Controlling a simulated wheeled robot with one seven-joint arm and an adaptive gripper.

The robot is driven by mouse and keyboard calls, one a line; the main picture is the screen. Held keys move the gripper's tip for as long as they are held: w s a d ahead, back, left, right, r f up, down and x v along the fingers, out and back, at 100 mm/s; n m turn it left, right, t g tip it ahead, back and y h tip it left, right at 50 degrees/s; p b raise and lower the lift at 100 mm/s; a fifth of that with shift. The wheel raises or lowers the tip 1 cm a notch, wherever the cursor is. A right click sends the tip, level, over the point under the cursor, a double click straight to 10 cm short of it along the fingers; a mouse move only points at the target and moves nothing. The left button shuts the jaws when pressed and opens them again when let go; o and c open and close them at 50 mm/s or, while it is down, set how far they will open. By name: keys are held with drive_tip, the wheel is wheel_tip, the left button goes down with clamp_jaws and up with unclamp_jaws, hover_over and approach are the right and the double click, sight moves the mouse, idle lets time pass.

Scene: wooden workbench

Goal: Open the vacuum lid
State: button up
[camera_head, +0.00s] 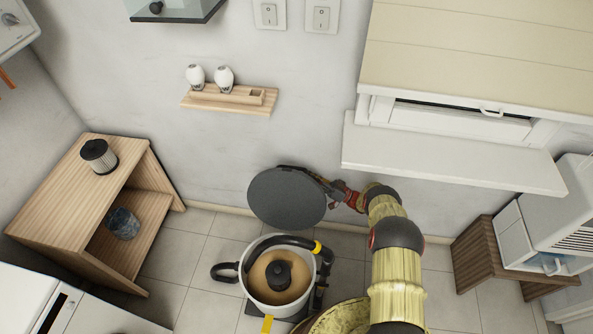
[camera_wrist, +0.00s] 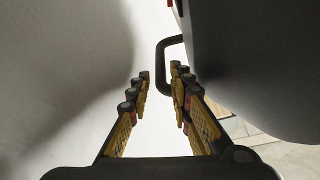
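The vacuum (camera_head: 277,272) stands on the floor, a white round canister with a tan inside and a dark knob-like part in the middle. Its round dark grey lid (camera_head: 288,199) is raised off the canister and tilted up behind it, so the opening shows. My gripper (camera_head: 334,189) is at the lid's right edge. In the wrist view my gripper (camera_wrist: 160,80) has its fingers apart with a clear gap. The lid (camera_wrist: 260,65) fills the right side there, and its dark handle (camera_wrist: 163,65) is just beyond the fingertips, close to the right finger. I cannot tell if they touch.
A black hose (camera_head: 326,258) curves along the canister's right side. A wooden shelf (camera_head: 85,185) with a filter (camera_head: 99,155) on top stands left. A wall ledge (camera_head: 450,155) and a low wooden stand (camera_head: 480,258) are right. Tiled floor is free between shelf and vacuum.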

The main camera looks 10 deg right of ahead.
drive_tip(key=shift+b+x, duration=0.4)
drive_tip(key=shift+x, duration=2.05)
drive_tip(key=c, duration=0.3)
clamp_jaws()
